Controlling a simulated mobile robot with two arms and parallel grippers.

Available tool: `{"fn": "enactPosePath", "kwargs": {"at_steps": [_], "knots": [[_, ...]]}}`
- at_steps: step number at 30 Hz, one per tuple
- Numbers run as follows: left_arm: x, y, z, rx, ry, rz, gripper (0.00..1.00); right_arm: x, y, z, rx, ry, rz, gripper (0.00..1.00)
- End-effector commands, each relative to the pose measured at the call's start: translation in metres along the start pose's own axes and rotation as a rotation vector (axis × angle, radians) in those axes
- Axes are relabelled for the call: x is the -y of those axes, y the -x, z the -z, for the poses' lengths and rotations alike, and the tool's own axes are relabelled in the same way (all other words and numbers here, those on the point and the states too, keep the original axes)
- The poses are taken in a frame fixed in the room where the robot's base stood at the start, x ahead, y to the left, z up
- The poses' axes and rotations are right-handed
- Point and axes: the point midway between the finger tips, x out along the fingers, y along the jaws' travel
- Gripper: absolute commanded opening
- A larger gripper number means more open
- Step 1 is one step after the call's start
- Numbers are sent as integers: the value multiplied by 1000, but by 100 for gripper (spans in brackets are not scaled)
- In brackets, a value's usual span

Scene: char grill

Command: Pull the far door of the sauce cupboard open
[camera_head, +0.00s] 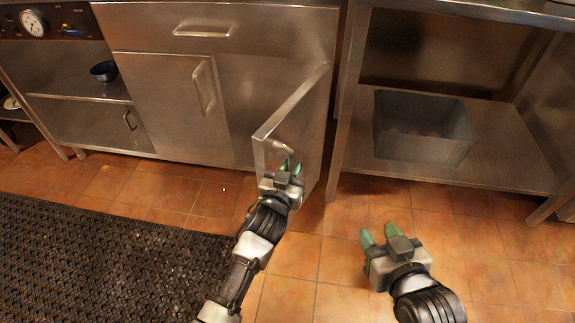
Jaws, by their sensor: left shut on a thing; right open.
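The sauce cupboard (165,95) is a steel unit with a drawer on top. Its left door (165,100) is closed and has a vertical bar handle (203,88). Its right door (310,120) is swung out from the front, with its free edge towards me. My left gripper (291,168) is shut on the handle (280,145) of this open door, near its free edge. The fingers hide part of that handle. My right gripper (372,236) is open and empty above the floor tiles, to the right of the open door and apart from it.
A steel table (480,170) with a grey crate (420,130) on its lower shelf stands at the right, its leg close to the open door. A dark mat (100,260) covers the floor at left. Tiles between mat and cupboard are clear.

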Motion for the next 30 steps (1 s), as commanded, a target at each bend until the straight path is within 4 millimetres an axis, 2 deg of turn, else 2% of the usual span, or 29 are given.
{"fn": "enactPosePath", "kwargs": {"at_steps": [15,16,20,30], "knots": [[-3,1,0,-1,0,-7,0,-1,1,-6,41,0,-3,43],[-3,1,0,-1,0,-7,22,-1,1,-6,41,0,-3,43],[-2,1,0,0,0,-7,42,-1,1,-6,41,0,-2,43],[-2,3,0,1,0,-6,43,-1,2,-5,42,0,-2,43]]}}
